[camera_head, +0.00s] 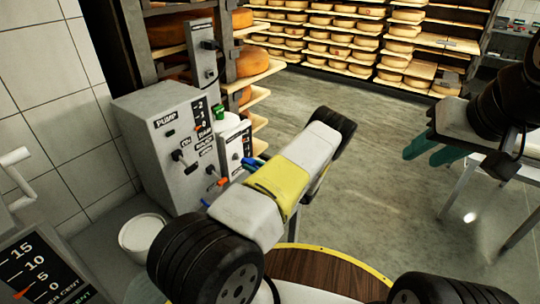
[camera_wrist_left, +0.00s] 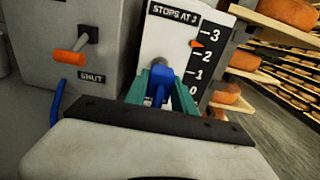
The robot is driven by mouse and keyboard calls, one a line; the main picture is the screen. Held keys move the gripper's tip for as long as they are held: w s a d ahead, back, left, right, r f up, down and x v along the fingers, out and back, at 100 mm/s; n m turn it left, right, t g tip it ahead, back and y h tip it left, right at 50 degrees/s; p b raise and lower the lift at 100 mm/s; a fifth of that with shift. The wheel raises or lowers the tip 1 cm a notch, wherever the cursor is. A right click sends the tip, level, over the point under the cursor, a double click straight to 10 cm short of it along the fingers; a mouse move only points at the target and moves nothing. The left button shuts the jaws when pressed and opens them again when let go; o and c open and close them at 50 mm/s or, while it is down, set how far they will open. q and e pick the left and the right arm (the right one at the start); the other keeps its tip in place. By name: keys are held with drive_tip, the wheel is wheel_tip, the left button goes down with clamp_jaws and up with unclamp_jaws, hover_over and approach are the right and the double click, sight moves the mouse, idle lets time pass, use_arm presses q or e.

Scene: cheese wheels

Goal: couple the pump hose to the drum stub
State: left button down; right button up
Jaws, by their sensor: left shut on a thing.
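My left gripper (camera_wrist_left: 161,80) has its two teal fingers closed around a blue piece (camera_wrist_left: 158,93), which looks like the hose end, in front of the white scale panel (camera_wrist_left: 174,40) marked "STOPS AT 3". A length of blue hose (camera_wrist_left: 57,102) shows to the left. In the head view a bit of blue (camera_head: 252,163) shows beside my left arm, which hides most of that gripper. The grey pump box (camera_head: 160,150) stands on the left. I cannot make out the drum stub or whether the blue piece touches it. My right gripper (camera_head: 432,149) is empty, its teal fingers apart.
An orange-handled valve (camera_wrist_left: 68,57) labelled "SHUT" is left of the fingers. A white bucket (camera_head: 140,235) stands below the pump. A round wooden top with a yellow rim (camera_head: 318,248) is at the front. Cheese shelves (camera_head: 340,40) line the back; the middle floor is clear.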

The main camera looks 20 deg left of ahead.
sight(245, 161)
use_arm(q)
drive_tip(key=shift+w+a, duration=0.15)
drive_tip(key=shift+a, duration=0.3)
drive_tip(key=shift+x, duration=1.6)
idle(1.1)
drive_tip(key=c, duration=1)
unclamp_jaws()
drive_tip(key=shift+o, duration=0.2)
drive_tip(key=v, duration=0.8)
drive_tip(key=shift+r, duration=0.1)
